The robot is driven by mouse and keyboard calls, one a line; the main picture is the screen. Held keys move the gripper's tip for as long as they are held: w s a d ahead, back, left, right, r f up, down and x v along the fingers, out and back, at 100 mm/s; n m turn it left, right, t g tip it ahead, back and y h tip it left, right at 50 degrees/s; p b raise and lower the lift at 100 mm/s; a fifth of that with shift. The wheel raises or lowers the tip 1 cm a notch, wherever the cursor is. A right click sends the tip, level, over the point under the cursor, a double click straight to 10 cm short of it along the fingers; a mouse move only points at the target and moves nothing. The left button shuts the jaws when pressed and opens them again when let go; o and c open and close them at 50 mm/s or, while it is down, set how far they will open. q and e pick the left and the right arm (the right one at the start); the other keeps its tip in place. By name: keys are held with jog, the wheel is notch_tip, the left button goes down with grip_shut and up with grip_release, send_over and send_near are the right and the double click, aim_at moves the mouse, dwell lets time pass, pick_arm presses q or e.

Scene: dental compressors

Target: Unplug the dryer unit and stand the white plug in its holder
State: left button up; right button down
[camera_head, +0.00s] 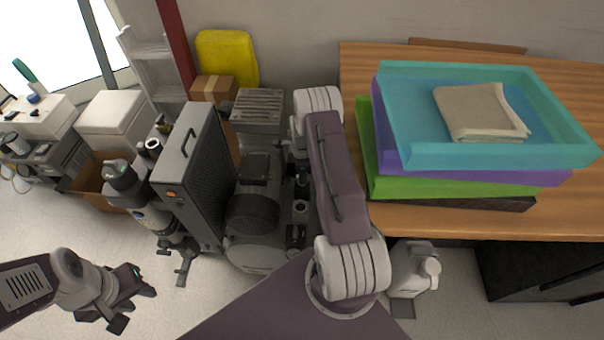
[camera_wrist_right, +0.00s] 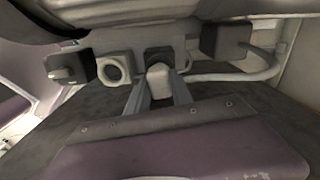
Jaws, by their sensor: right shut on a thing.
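In the right wrist view, my right gripper (camera_wrist_right: 158,92) is shut on the white plug (camera_wrist_right: 159,74), just below a dark square fitting in a row. I cannot tell whether the plug is still seated in it. Left of it in that row are a pale square fitting with a round hole (camera_wrist_right: 115,70) and a dark block (camera_wrist_right: 72,69). In the head view the right gripper is hidden behind its own arm. A tall grey unit with a dark grille (camera_head: 187,155), possibly the dryer unit, stands left of that arm. My left gripper (camera_head: 136,307) is open and empty over the floor.
A dark compressor motor (camera_head: 252,205) sits close beside my right arm. A wooden table (camera_head: 440,215) with stacked coloured trays (camera_head: 400,150) stands on the right. A dark box (camera_wrist_right: 226,40) and a pale pipe (camera_wrist_right: 240,74) lie near the right gripper. Floor around the left gripper is clear.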

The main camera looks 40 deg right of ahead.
jog(key=shift+f, duration=0.45)
jog(key=shift+f+b, duration=0.5)
jog(key=shift+f, duration=0.1)
jog(key=shift+a+f+b, duration=0.15)
jog(key=shift+f+b, duration=0.3)
jog(key=c, duration=1.1)
grip_release()
jog(key=shift+o, duration=0.2)
